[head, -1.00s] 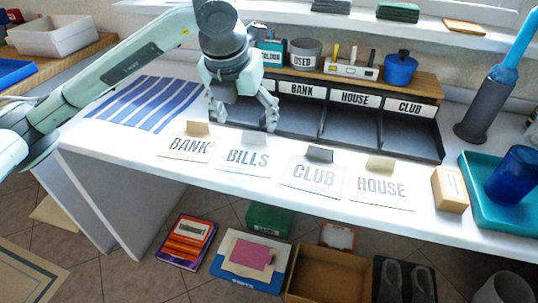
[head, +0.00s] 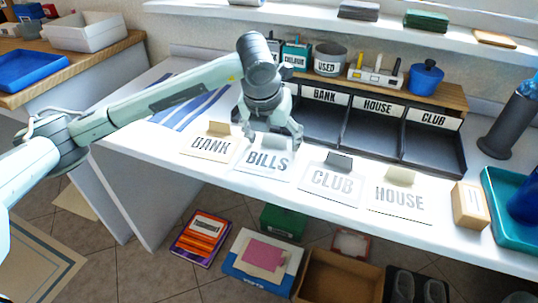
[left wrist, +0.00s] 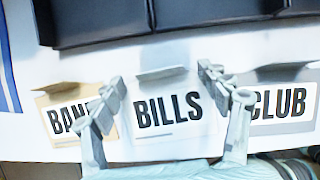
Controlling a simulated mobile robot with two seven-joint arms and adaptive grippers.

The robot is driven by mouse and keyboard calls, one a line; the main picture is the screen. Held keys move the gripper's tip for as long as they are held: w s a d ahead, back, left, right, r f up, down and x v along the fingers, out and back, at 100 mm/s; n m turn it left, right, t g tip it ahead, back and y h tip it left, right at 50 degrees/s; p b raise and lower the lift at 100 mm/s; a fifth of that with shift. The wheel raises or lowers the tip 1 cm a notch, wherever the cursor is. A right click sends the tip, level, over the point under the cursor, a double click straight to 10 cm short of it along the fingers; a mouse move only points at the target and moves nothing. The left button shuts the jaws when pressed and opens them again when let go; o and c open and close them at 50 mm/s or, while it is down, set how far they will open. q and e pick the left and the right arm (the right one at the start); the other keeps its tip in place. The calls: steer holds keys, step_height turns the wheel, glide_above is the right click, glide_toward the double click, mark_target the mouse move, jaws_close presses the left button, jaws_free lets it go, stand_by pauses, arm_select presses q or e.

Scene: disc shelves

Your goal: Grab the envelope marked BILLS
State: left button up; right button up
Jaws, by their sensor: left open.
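The white envelope marked BILLS (head: 266,163) lies on the white counter near its front edge, between the BANK and CLUB envelopes. In the left wrist view the BILLS envelope (left wrist: 168,112) sits between my open fingers, with its flap raised at the far side. My left gripper (head: 270,133) is open and above the envelope, one finger on each side of it. In the left wrist view my left gripper (left wrist: 165,90) has its left finger over the BANK envelope's edge and its right finger near CLUB. Whether the fingers touch the envelope cannot be told. My right gripper is not in view.
The BANK (head: 208,149), CLUB (head: 331,180) and HOUSE (head: 400,200) envelopes lie in the same row. A dark sorter (head: 377,135) with labelled compartments stands behind them. A small wooden block (head: 470,205) and a teal tray (head: 500,232) are at the right.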

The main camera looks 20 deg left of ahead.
arm_select(q)
steer(key=shift+c, duration=0.3)
steer(key=c, duration=0.8)
steer(key=shift+r, duration=0.1)
